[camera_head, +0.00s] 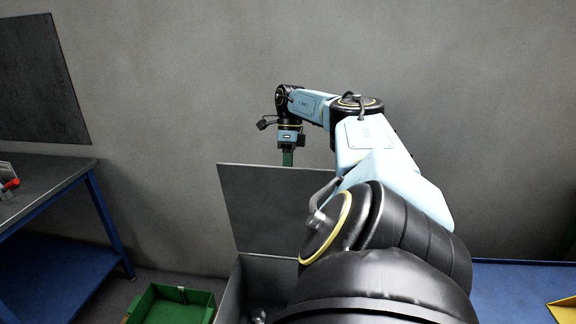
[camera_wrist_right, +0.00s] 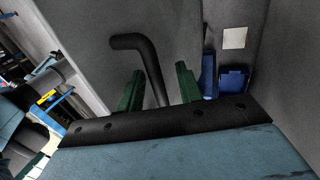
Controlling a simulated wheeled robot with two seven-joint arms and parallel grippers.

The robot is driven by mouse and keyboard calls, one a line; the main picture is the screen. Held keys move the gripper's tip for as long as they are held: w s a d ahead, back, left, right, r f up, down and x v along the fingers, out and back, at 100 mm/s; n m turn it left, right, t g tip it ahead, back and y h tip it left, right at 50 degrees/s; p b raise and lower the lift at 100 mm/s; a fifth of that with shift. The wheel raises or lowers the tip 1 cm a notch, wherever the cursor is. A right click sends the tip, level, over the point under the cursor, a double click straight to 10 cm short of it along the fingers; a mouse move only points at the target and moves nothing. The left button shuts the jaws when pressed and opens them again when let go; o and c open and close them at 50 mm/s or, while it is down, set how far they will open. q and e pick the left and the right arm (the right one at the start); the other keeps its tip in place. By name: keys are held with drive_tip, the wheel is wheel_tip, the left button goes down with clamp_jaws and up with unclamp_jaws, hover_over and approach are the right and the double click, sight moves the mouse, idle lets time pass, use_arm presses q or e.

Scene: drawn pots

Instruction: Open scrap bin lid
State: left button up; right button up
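The scrap bin (camera_head: 232,292) is a grey metal box at the bottom middle of the head view, partly hidden by my right arm. Its grey lid (camera_head: 262,205) stands raised, nearly upright, and the bin's mouth is uncovered. My right gripper (camera_head: 288,157) is at the lid's top edge, its fingertips partly hidden behind the lid. In the right wrist view, its two green fingers (camera_wrist_right: 160,88) are apart, with a black bent handle (camera_wrist_right: 150,65) between them. A gap shows between the handle and the right-hand finger. My left gripper is not in view.
A green crate (camera_head: 160,308) sits on the floor left of the bin. A workbench with blue legs (camera_head: 75,170) stands at the left. A blue surface (camera_head: 520,285) lies at the right with a yellow item (camera_head: 562,311). A grey wall is behind.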

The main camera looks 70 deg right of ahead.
drive_tip(key=shift+r, duration=0.15)
drive_tip(key=p+v, duration=0.4)
drive_tip(key=v, duration=0.3)
idle(0.3)
drive_tip(key=shift+r, duration=0.1)
idle(0.7)
